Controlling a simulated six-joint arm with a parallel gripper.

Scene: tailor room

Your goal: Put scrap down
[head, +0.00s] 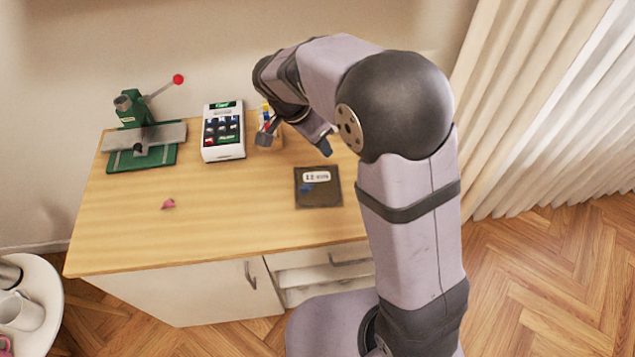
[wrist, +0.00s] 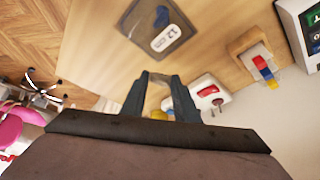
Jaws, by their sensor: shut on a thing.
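My gripper (wrist: 160,78) is shut on a scrap, its two dark fingers standing a little apart. The scrap is hard to make out; a tan patch shows between the fingers, against the similar tabletop. In the head view my gripper (head: 323,146) hangs over the back right of the table, mostly hidden by my arm. The tray also shows in the wrist view (wrist: 176,45), labelled "12 cm".
A green press (head: 140,155) with a red-knobbed lever stands at the back left. A white keypad device (head: 223,131) stands at the back middle. A wooden block with coloured parts (wrist: 262,62) is beside it. The table's middle and front are clear.

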